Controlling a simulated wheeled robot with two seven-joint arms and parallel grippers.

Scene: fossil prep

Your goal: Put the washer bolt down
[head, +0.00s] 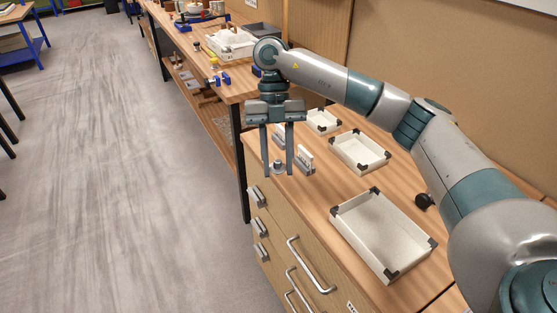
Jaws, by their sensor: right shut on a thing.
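The washer bolt (278,166) is a small grey metal piece, low between the fingertips of my right gripper (278,172). My right gripper points straight down over the near left corner of the wooden drawer cabinet's top (320,195), shut on the bolt. The bolt is at or just above the wood; I cannot tell whether it touches. My left gripper is not in view.
A small pale upright block (305,160) stands just right of the fingers. Three white trays with dark corners, a large one (349,231), a middle one (345,158) and a small one (323,133), stand to the right. A longer bench (235,90) holds tools behind.

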